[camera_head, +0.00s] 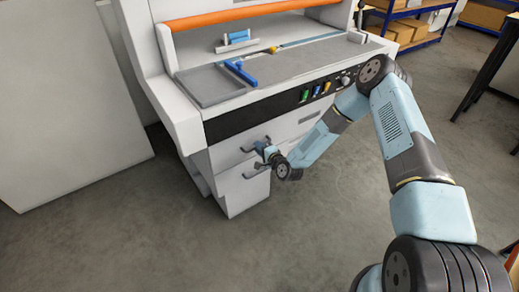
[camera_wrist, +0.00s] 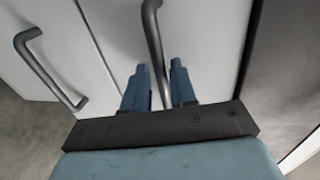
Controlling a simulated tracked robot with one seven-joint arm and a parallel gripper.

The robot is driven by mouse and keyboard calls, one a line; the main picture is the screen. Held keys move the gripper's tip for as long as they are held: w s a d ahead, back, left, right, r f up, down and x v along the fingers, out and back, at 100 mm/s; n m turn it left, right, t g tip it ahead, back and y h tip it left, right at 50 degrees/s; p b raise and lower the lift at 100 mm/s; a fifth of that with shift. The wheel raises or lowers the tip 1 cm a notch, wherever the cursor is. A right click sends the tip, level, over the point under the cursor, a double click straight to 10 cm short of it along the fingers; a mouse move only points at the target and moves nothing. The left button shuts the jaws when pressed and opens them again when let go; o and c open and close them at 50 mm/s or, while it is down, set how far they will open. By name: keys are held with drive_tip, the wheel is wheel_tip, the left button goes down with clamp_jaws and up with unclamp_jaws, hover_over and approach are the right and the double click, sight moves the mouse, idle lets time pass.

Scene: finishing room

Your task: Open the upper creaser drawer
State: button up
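The upper creaser drawer (camera_head: 231,149) is a pale grey front below the machine's black control strip. It looks flush with the body. Its dark bar handle (camera_head: 246,150) also shows in the wrist view (camera_wrist: 152,35). My gripper (camera_head: 264,151) is at this handle, with its blue fingers (camera_wrist: 160,78) on either side of the bar. The fingers stand apart, with a small gap showing by the right finger. Contact with the left finger cannot be told.
The lower drawer (camera_head: 241,195) has a similar handle, seen left in the wrist view (camera_wrist: 48,70). The creaser's worktop (camera_head: 300,62) and black control panel (camera_head: 285,108) overhang the drawers. Grey floor (camera_head: 330,215) in front is clear. A pale cabinet (camera_head: 70,95) stands at left.

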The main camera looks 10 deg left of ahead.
clamp_jaws()
drive_tip(key=shift+s, duration=0.15)
